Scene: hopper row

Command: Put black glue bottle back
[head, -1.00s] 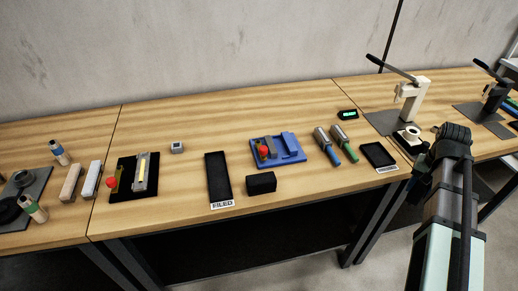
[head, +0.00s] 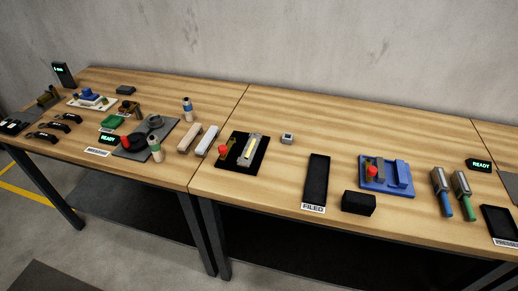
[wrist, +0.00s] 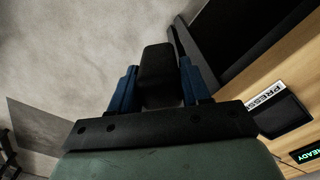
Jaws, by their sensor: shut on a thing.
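In the wrist view my gripper (wrist: 158,88) is shut, its two blue fingers on either side of a dark, blocky black thing (wrist: 157,72). I take this to be the black glue bottle, though its shape is plain and no label shows. It is held over the grey floor beside the bench edge, clear of any surface. My gripper is not in the head view. There, a bottle with a blue band (head: 187,108) and a pale bottle with a green band (head: 155,148) stand on the left bench.
A black tray labelled FILED (head: 317,180), a black block (head: 358,202), a blue fixture (head: 387,176) and two handled tools (head: 451,192) occupy the middle bench. A grey mat with dark round parts (head: 147,135) lies on the left bench. A PRESSED tray (wrist: 287,120) is near my gripper.

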